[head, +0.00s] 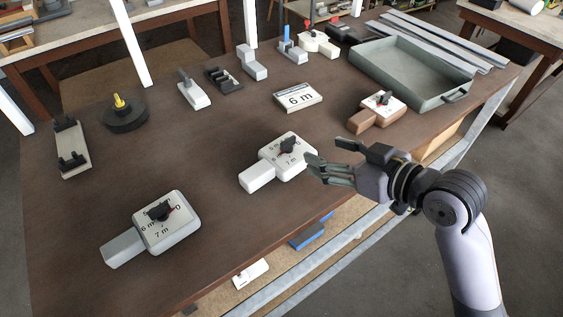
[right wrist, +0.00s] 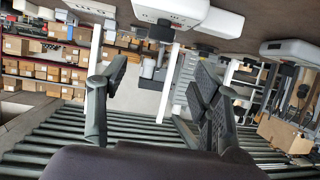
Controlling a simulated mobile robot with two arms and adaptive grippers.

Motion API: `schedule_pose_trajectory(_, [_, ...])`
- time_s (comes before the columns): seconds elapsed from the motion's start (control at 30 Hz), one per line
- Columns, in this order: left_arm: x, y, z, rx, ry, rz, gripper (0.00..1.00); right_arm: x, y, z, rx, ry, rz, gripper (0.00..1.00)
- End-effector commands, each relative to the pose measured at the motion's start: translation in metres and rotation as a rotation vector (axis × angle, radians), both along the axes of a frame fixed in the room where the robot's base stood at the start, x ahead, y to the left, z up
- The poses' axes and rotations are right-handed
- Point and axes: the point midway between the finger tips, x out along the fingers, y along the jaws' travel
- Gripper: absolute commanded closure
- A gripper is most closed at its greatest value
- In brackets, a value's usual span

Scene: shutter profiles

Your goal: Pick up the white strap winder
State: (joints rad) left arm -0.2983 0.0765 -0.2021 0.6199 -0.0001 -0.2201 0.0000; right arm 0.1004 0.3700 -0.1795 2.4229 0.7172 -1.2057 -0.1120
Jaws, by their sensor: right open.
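A white strap winder (head: 293,165) with a dial marked in metres and a dark knob lies in the middle of the brown table, its block-like handle pointing to the lower left. My right gripper (head: 326,153) is open and empty just to its right, fingers pointing left towards it; whether they touch cannot be told. A similar winder, white to light grey (head: 183,235), lies at the front left, and a brown one with a white dial face (head: 362,121) lies further back right. In the right wrist view the open fingers (right wrist: 155,95) have nothing between them. My left gripper is out of view.
A grey-green tray (head: 452,98) and long metal profiles (head: 440,40) lie at the back right. A round black base (head: 124,119) and several small fixtures stand at the left and back. The table's front edge runs below my right gripper.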

Motion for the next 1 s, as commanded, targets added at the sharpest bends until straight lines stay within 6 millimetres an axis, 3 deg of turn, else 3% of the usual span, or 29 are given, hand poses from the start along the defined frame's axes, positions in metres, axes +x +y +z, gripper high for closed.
schedule_pose_trajectory(0.03, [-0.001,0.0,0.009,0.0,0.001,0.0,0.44,0.008,0.009,0.002,0.006,0.004,0.0,0.42])
schedule_pose_trajectory(0.3, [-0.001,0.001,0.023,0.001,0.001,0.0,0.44,0.044,0.041,-0.02,0.002,0.001,0.0,0.42])
schedule_pose_trajectory(1.0, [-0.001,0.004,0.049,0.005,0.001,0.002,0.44,0.086,0.08,-0.051,0.001,0.001,0.0,0.42])
